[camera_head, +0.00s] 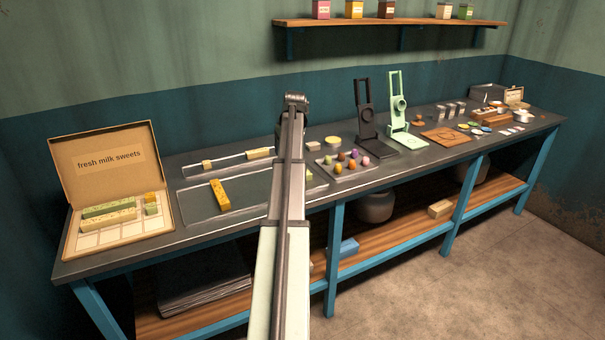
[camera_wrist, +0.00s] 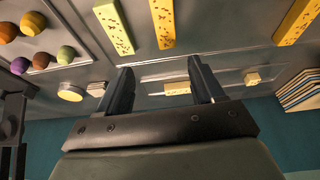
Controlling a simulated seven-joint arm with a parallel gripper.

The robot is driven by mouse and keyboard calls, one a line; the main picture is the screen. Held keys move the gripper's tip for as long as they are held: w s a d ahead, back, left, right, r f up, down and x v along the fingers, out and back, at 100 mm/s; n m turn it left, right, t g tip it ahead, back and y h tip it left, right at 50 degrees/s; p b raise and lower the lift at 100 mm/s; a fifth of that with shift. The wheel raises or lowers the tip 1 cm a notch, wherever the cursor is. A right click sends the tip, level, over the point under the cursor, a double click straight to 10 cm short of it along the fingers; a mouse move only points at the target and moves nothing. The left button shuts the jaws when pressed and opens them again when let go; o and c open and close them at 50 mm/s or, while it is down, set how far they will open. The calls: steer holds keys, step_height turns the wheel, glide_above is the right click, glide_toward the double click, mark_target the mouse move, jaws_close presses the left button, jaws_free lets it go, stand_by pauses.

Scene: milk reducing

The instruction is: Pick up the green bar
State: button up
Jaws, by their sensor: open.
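A green-yellow bar with dark specks (camera_wrist: 113,26) lies at the top of the wrist view, left of a yellow speckled bar (camera_wrist: 162,22). In the head view only a small end of the green bar (camera_head: 309,176) shows just right of my arm, on the front tray (camera_head: 193,213). My gripper (camera_wrist: 160,68) is open, with nothing between its fingers. In the wrist view its fingertips are apart from both bars, and the green bar is above the left fingertip. My arm hides the gripper's fingers and the yellow bar in the head view.
An orange-yellow bar (camera_head: 220,194) lies left on the front tray. A back tray holds a short bar (camera_head: 259,153) and a cube (camera_head: 207,164). A tray of coloured balls (camera_head: 344,160) stands right, and an open sweets box (camera_head: 100,165) far left. Dark and green stands (camera_head: 399,107) rise beyond.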

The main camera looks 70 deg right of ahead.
steer(key=s+d, duration=0.3)
steer(key=s, duration=0.5)
steer(key=x, duration=0.5)
steer(key=w+x, duration=0.1)
steer(key=x, duration=0.1)
steer(key=shift+d+f, duration=0.15)
steer(key=shift+d, duration=0.1)
steer(key=shift+x, duration=2.65)
steer(key=shift+f, duration=0.25)
steer(key=c, duration=1.1)
step_height(320, 180, up, 11)
steer(key=shift+w+f, duration=0.15)
steer(key=shift+f, duration=0.05)
